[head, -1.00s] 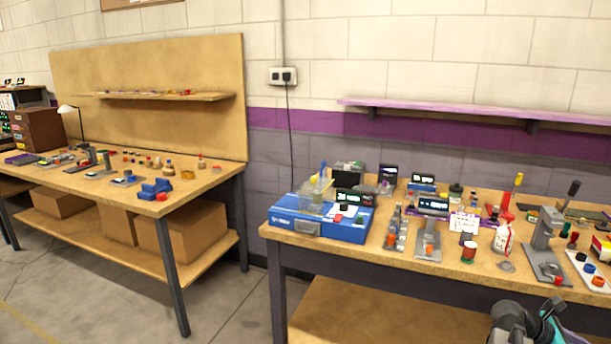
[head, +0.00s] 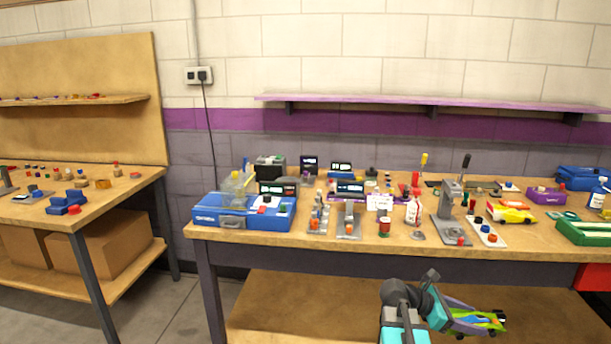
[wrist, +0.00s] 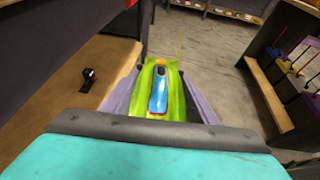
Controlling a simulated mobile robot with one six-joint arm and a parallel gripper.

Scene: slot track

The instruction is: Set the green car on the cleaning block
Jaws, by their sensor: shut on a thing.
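The green car (wrist: 176,98) has a blue cockpit and fills the space between the purple-grey fingers of my gripper (wrist: 160,84) in the wrist view. In the head view my gripper (head: 478,318) is at the lower right, in front of and below the workbench top, with the green car (head: 488,319) held in it, clear of the bench. The fingers are shut on the car's sides. I cannot tell for sure which thing on the bench is the cleaning block.
The workbench (head: 340,247) carries a blue box (head: 215,218), a grey press (head: 450,212), a white knob strip (head: 487,232), a yellow car (head: 511,213), a purple box (head: 546,195) and a green tray (head: 585,232). Its front edge lies beyond my gripper. Another table (head: 110,205) stands left.

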